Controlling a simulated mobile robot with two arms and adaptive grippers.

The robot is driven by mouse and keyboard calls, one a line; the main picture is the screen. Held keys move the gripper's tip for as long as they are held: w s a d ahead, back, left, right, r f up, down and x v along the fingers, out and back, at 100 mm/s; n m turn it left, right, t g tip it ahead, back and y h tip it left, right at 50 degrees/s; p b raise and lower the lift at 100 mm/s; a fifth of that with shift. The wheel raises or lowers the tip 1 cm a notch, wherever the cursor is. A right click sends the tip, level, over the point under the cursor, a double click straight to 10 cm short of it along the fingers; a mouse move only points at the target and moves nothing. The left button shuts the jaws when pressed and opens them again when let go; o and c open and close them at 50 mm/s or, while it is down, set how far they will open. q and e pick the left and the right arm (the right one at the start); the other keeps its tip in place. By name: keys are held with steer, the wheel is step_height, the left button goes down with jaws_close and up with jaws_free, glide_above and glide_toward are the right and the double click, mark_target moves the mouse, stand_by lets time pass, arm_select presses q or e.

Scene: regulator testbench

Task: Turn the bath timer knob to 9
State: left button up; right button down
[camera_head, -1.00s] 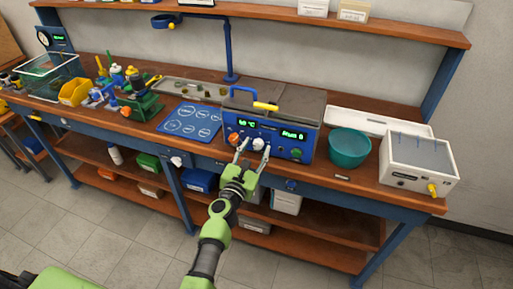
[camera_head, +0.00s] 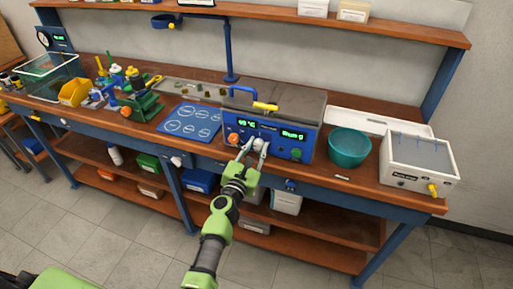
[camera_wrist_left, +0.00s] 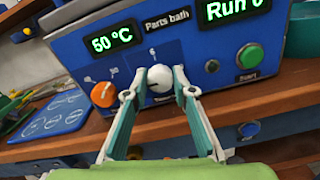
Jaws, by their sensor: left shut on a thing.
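The parts bath (camera_head: 285,125) is a blue-fronted box on the bench. Its white timer knob (camera_wrist_left: 160,83) sits at the middle of the panel, with small scale marks around it that are partly too small to read. My left gripper (camera_wrist_left: 159,88) is shut on the white knob, one finger on each side; it also shows in the head view (camera_head: 253,148). The knob's pointer direction is hard to make out. The left display (camera_wrist_left: 113,42) reads about 50 °C, and the right display (camera_wrist_left: 232,8) starts with "Run". My right gripper is in neither view.
An orange knob (camera_wrist_left: 103,94) lies just left of the gripper. A green Start button (camera_wrist_left: 249,55) is to the right. A teal bowl (camera_head: 348,148) and a white box (camera_head: 420,162) stand right of the bath; a blue mat (camera_head: 190,122) lies left.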

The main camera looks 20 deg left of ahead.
arm_select(q)
steer(key=m+b, duration=0.1)
steer(key=m, duration=1.1)
steer(key=shift+m, duration=0.3)
steer(key=m+p, duration=0.1)
steer(key=m, duration=0.3)
steer(key=m+p, duration=0.1)
steer(key=m, duration=0.5)
steer(key=shift+m+p, duration=0.3)
steer(key=shift+m, duration=0.1)
steer(key=m+p, duration=0.1)
steer(key=m, duration=0.4)
steer(key=shift+m, duration=0.3)
steer(key=m, duration=0.3)
steer(key=shift+m, duration=1.6)
